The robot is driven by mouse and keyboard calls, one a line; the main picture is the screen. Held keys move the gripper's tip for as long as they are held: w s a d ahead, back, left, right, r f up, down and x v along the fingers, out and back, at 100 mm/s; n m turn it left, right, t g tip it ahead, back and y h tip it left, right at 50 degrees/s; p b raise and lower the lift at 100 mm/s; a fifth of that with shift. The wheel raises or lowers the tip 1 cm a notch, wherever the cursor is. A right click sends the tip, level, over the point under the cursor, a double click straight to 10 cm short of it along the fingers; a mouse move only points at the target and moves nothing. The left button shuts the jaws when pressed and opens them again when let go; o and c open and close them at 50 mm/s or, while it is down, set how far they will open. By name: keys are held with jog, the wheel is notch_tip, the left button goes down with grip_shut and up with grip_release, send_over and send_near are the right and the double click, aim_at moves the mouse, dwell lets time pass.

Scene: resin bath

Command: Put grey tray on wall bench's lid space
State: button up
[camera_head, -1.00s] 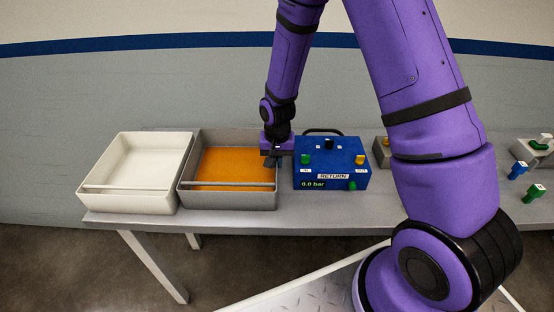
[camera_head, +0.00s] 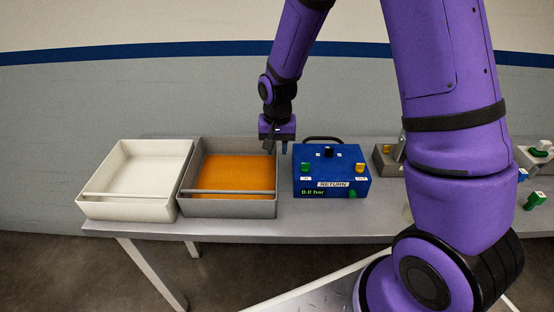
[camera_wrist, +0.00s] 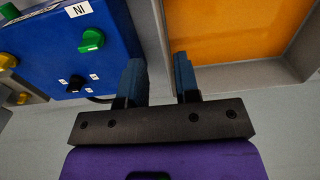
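The grey tray (camera_head: 230,209) sits on the wall bench (camera_head: 290,226), with an orange floor or filling and a thin bar across its front part. In the wrist view its grey rim (camera_wrist: 240,76) and orange inside show beyond the fingers. My gripper (camera_head: 277,148) is above the tray's back right corner, beside the blue box. Its two fingers (camera_wrist: 160,80) are apart with nothing held between them. I cannot make out a marked lid space on the bench.
A white tray (camera_head: 130,210) stands close to the grey tray's left. A blue box (camera_head: 330,180) with knobs, a "RETURN" label and a 0.0 bar display stands close on its right. A grey block (camera_head: 384,160) and green parts lie farther right. My arm hides part of the bench.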

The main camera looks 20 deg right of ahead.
jog(key=s+d+r+n+t, duration=0.15)
jog(key=s+r, duration=0.35)
jog(key=r, duration=0.6)
jog(key=s+d+r+n+t, duration=0.15)
jog(key=s+r, duration=0.25)
jog(key=r, duration=0.6)
jog(key=s+d+r+t, duration=0.1)
jog(key=s+r, duration=0.3)
jog(key=s, duration=0.4)
jog(key=s+d+r+n+t, duration=0.1)
jog(key=s+d+r, duration=0.2)
jog(key=s, duration=0.6)
jog(key=shift+r+n, duration=0.3)
jog(key=shift+r, duration=0.65)
